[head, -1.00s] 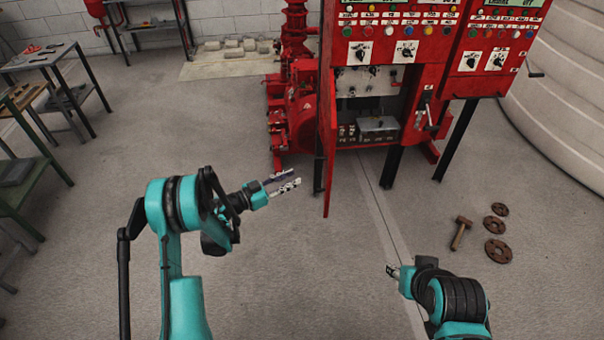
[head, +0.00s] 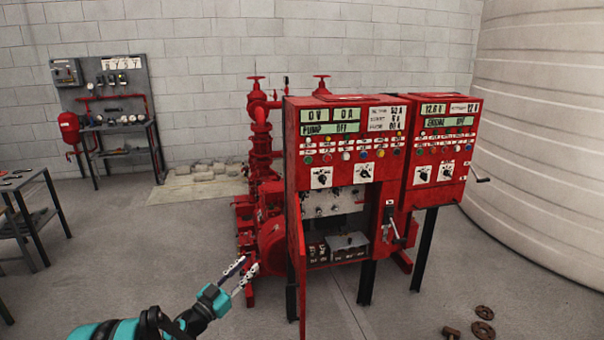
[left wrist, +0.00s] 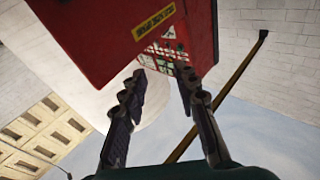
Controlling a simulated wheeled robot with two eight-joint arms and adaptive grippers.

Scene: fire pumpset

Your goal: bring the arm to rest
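My left gripper (head: 241,273) is in the lower middle of the head view, in front of the red pump and left of the open cabinet door. Its two fingers stand apart with nothing between them. In the left wrist view the fingers (left wrist: 165,95) are spread, with a red cabinet (left wrist: 130,35) beyond them and no contact seen. My right gripper is outside the head view. The red control cabinet (head: 345,107) stands in the middle, its lower compartment open and its panel reading pump off.
The red pump (head: 272,245) stands left of the cabinet. A second red panel (head: 440,140) with a side crank is at right, before a large pale tank (head: 540,150). A workbench (head: 25,205) is at left. Rusty flanges (head: 483,330) lie on the floor.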

